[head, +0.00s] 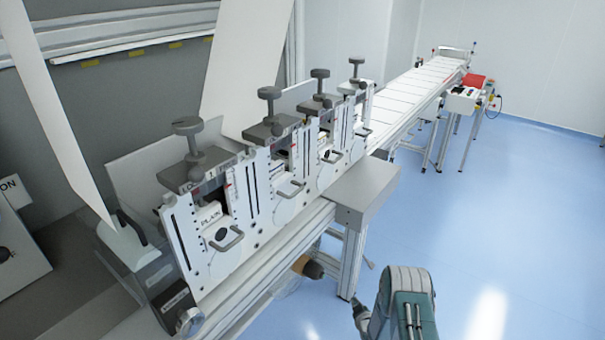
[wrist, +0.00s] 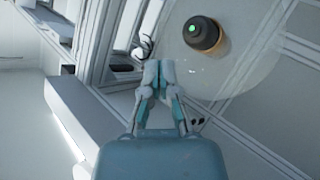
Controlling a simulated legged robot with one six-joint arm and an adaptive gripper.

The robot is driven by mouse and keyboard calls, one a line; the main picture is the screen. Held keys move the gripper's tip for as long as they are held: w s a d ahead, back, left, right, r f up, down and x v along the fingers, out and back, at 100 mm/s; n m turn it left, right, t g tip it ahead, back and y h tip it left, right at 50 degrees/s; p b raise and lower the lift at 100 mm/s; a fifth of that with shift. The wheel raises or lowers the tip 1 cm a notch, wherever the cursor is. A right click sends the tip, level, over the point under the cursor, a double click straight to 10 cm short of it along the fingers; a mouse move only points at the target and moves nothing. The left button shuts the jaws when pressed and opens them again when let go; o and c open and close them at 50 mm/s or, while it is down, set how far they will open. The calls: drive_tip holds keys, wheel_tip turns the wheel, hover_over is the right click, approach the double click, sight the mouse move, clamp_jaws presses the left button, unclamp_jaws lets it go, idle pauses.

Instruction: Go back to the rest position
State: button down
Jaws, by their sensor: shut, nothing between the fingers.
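My gripper (wrist: 158,72) shows in the wrist view with its two grey and teal fingers together, shut and empty. Its tips lie below and left of a dark round knob (wrist: 203,35) with a green light and an orange-brown rim, and they look apart from it. In the head view, my grey and teal arm is at the bottom right, in front of the machine, and the fingertips cannot be made out clearly. What looks like the same knob (head: 309,267) sticks out low on the machine's front side.
A row of white converter units (head: 215,215) with grey top knobs fills the left and middle. A grey box (head: 365,190) juts out beside them. A long white conveyor (head: 425,80) runs to the back right, by a control stand (head: 463,97). The blue floor (head: 520,210) at right is clear.

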drive_tip(key=w+d+r+m+g+h, duration=0.1)
drive_tip(key=w+r+m+g+h, duration=0.15)
drive_tip(key=r, duration=2.75)
drive_tip(key=s+r+m+g, duration=0.2)
drive_tip(key=s+r, duration=0.8)
drive_tip(key=r, duration=0.5)
drive_tip(key=s+a+r+m+g, duration=0.1)
drive_tip(key=s+r, duration=0.1)
drive_tip(key=s, duration=0.8)
drive_tip(key=s+a+r+m+g, duration=0.1)
drive_tip(key=s+r, duration=0.2)
drive_tip(key=s, duration=0.7)
drive_tip(key=s+a+r+m+g, duration=0.1)
drive_tip(key=s+a+r, duration=0.1)
drive_tip(key=s, duration=0.8)
drive_tip(key=shift+s+r, duration=0.4)
drive_tip(key=shift+r, duration=0.15)
drive_tip(key=shift+g, duration=0.25)
